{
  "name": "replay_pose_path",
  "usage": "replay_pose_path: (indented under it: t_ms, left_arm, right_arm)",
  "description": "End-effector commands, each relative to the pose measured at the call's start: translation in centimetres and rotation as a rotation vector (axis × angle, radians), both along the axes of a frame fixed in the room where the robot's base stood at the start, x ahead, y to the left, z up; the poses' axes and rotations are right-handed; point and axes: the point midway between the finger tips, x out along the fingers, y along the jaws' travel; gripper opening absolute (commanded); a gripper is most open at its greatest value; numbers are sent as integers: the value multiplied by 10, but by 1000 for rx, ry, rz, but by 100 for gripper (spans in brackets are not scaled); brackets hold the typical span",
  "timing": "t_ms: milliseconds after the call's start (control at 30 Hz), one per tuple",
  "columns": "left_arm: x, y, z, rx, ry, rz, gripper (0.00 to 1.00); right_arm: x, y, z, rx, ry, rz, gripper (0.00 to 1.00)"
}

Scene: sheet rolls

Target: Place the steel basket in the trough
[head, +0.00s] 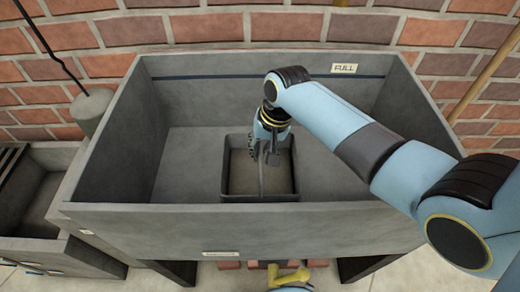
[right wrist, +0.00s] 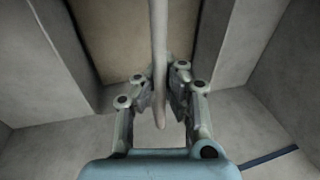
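The steel basket (head: 228,184) is a small dark-grey box with a brownish inside, in the middle of the trough (head: 230,222) near its front wall. It looks level and low inside the walls. Whether its bottom touches the floor cannot be told. Its bar handle runs front to back over the opening, and it also shows in the right wrist view (right wrist: 158,40). My right gripper (head: 265,156) reaches down into the trough. In the right wrist view its fingers (right wrist: 161,90) lie close on both sides of the handle and look shut on it. My left gripper is not in view.
The trough has high walls, a blue line and a FULL label (head: 344,68) on the back wall. Bare floor lies left and right of the basket. A lower grey bin (head: 40,190) and a grey cylinder (head: 93,108) stand left. A brick wall (head: 230,28) is behind.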

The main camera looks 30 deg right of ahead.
Motion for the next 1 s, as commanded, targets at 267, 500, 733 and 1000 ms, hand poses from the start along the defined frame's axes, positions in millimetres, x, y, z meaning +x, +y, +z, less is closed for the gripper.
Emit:
replay_pose_path:
  t_ms: [267,500,733,1000]
  left_arm:
    - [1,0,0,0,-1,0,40]
    - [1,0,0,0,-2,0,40]
    - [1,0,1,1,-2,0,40]
    - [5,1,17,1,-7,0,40]
  right_arm:
    - [0,0,-1,0,-1,0,2]
    - [0,0,-1,0,-1,0,29]
    - [0,0,0,1,-1,-1,29]
    - [-6,-6,41,0,-4,-1,29]
